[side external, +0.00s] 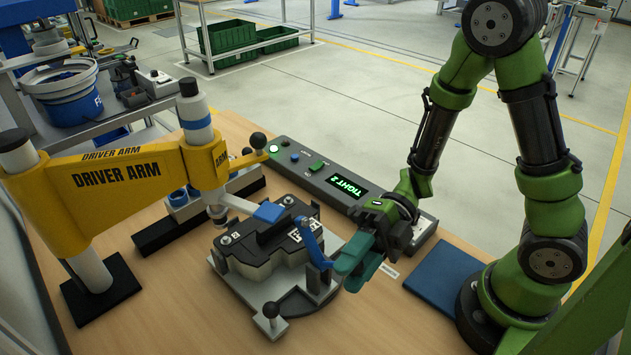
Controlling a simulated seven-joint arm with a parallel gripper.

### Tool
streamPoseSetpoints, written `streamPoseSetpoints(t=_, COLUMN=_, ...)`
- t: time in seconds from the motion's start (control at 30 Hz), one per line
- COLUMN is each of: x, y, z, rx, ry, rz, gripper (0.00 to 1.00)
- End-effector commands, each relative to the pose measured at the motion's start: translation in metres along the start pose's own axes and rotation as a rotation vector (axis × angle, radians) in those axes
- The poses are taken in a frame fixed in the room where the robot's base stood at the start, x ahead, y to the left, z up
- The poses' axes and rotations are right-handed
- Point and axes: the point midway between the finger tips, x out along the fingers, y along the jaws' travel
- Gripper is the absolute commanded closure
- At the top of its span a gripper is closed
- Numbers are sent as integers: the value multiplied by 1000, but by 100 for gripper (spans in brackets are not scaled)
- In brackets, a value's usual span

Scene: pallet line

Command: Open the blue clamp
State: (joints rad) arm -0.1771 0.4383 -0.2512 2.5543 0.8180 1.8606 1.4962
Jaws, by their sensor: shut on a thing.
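The blue clamp (312,244) stands at the right side of the fixture plate (238,288), beside a grey and black housing (262,250). Its blue lever rises from the clamp base and leans up toward the housing. My gripper (345,268), with teal fingers, comes in from the right and is shut on the lower part of the blue lever. The fingers hide part of the lever where they meet it. A second blue piece (268,212) lies over the top of the housing.
A yellow driver arm (120,175) reaches over the housing from the left. A control box (345,180) with a lit "TIGHT 2" display stands behind. A blue mat (445,275) lies right of my gripper.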

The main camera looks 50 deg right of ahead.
Motion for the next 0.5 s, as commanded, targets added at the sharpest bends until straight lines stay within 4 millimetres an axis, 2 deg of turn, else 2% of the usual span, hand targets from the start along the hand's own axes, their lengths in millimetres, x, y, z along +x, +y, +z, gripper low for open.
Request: streamPoseSetpoints(t=0.5, x=1, y=-3, z=0, rx=-30, ry=-6, rz=-3, gripper=100)
